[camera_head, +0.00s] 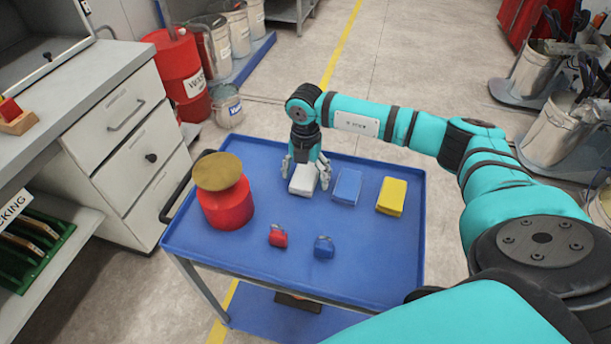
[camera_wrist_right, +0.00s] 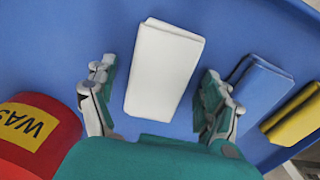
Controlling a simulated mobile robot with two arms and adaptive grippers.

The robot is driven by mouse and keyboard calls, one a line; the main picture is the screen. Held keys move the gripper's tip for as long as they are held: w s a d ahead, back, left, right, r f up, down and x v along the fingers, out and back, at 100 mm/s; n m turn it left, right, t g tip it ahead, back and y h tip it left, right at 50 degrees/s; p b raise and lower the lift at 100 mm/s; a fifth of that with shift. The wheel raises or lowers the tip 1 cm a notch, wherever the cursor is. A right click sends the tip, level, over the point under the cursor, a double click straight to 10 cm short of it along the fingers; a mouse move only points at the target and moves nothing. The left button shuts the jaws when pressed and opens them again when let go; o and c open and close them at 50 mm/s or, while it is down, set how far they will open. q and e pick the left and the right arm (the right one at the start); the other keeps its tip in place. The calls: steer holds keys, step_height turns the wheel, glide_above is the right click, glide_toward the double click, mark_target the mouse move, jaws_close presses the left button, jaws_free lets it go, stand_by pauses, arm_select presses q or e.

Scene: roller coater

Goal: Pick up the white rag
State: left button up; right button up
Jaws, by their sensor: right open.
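The white rag (camera_head: 302,180) is a folded block lying on the blue cart top. In the right wrist view the white rag (camera_wrist_right: 164,70) lies between the two fingers, with blue surface visible on both sides of it. My right gripper (camera_head: 306,176) is open and points down over the rag, one finger on each side. Its fingers also show in the right wrist view (camera_wrist_right: 158,98), apart from the rag. My left gripper is not in view.
A blue rag (camera_head: 347,187) lies close to the right finger, then a yellow rag (camera_head: 391,196). A red can with a tan lid (camera_head: 227,205) stands at left. Small red (camera_head: 278,236) and blue (camera_head: 324,247) items lie in front. The cart (camera_head: 260,270) has a raised rim.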

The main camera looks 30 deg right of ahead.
mark_target(305, 173)
steer(key=c, duration=1.3)
steer(key=shift+o, duration=0.2)
steer(key=shift+r, duration=0.1)
steer(key=shift+w+r, duration=0.1)
steer(key=shift+r, duration=0.4)
step_height(305, 173, up, 2)
steer(key=shift+b, duration=0.45)
steer(key=s+d+b, duration=0.1)
steer(key=s+d, duration=0.2)
steer(key=s, duration=0.1)
steer(key=s+d+r+b, duration=0.1)
steer(key=s+d, duration=0.2)
steer(key=s, duration=0.2)
steer(key=s+d+r+b, duration=0.1)
steer(key=s+d, duration=0.1)
steer(key=s, duration=0.2)
steer(key=shift+s+d, duration=0.25)
steer(key=shift+d, duration=0.15)
